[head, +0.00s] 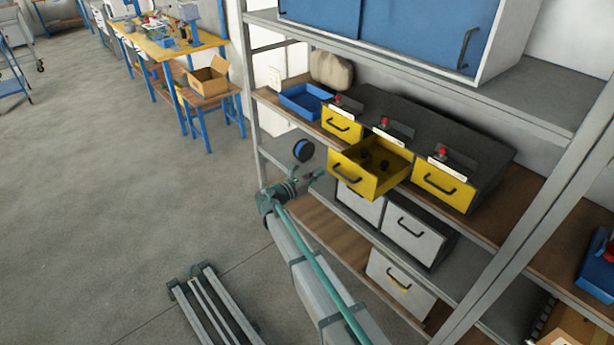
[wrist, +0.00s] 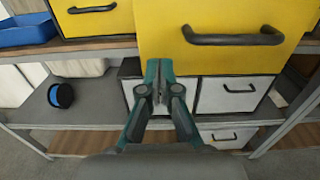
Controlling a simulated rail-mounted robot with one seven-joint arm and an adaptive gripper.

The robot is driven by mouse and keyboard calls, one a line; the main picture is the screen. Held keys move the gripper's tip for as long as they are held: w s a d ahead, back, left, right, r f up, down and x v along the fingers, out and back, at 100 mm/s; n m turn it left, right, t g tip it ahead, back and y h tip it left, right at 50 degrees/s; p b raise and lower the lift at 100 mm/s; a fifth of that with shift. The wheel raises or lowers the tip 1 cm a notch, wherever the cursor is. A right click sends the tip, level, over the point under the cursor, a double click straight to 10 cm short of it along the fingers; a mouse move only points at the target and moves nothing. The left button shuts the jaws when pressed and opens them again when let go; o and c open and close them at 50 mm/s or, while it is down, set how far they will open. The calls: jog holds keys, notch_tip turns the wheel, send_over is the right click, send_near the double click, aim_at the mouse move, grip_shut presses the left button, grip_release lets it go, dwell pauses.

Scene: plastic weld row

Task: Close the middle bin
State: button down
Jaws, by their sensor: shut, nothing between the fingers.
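The middle bin (head: 362,184) is a yellow drawer with a black handle, in a dark cabinet on the shelf. It is pulled out, and a few dark objects lie inside it. The yellow bins to its left (head: 341,126) and right (head: 440,187) are shut. My gripper (head: 318,175) is shut and empty, close to the middle bin's left front side. In the wrist view the middle bin's front (wrist: 215,60) fills the upper right. My fingertips (wrist: 158,66) overlap its lower left edge, left of and below the handle; I cannot tell whether they touch it.
White drawers (head: 410,229) sit on the shelf below. A blue tray (head: 303,101) and a beige sack (head: 331,70) stand left of the bins. A blue and black spool (head: 303,150) is on the lower shelf. A grey post (head: 540,190) rises at right. The floor at left is mostly open.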

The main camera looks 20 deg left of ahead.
aim_at(332, 165)
jog(key=shift+p+x, duration=0.8)
jog(key=shift+x, duration=1.4)
jog(key=shift+w, duration=0.1)
